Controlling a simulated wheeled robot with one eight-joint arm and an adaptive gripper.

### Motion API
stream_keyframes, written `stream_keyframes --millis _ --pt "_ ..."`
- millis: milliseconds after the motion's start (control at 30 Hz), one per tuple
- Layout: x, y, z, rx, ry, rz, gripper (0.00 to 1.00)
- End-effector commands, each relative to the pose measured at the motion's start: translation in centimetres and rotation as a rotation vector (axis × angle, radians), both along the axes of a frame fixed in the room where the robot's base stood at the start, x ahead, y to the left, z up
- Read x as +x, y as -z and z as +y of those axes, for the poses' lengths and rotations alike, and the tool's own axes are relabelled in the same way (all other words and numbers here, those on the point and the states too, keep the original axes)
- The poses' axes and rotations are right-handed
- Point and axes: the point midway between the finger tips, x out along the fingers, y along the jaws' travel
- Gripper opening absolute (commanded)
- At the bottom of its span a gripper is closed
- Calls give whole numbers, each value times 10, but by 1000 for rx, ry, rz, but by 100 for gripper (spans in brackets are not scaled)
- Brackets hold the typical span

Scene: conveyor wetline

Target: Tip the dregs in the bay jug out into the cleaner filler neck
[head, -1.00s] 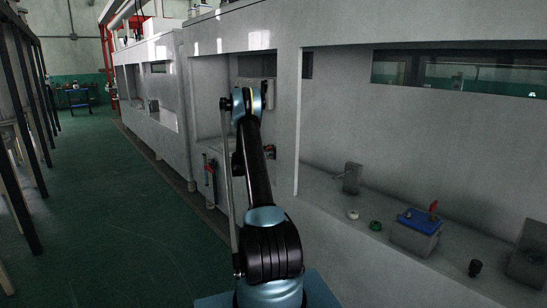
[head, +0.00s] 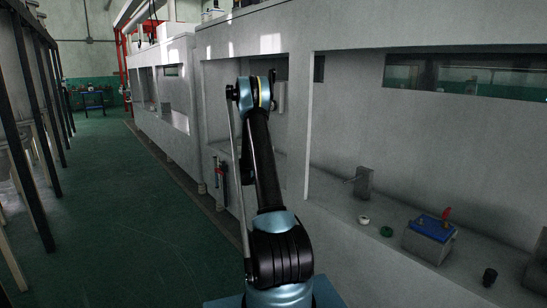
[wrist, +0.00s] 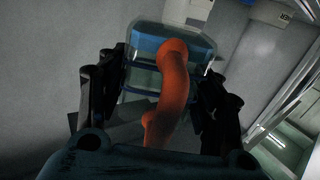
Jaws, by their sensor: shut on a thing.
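My gripper (wrist: 165,95) is shut on the orange handle of the jug (wrist: 203,52) in the wrist view, one dark finger on each side. The jug has a clear body with blue bands; its contents and exact tilt cannot be made out. In the head view my arm hides the gripper and the jug. I cannot pick out the cleaner filler neck with certainty.
In the right bay of the head view stand a grey block (head: 359,182), a white cap (head: 363,220), a green cap (head: 386,231), a blue-topped box (head: 430,242) and a black cup (head: 489,277). A wall post (head: 307,125) divides the bays. The green floor (head: 125,220) at left is clear.

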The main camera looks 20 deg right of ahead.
Motion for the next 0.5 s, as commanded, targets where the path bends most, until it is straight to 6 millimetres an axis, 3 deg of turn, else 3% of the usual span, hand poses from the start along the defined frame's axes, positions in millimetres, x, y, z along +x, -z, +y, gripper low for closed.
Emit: stream_keyframes --millis 200,500 --pt "-14 -10 66 0 -228 0 32" --pt "-38 -22 131 1 -448 1 32"
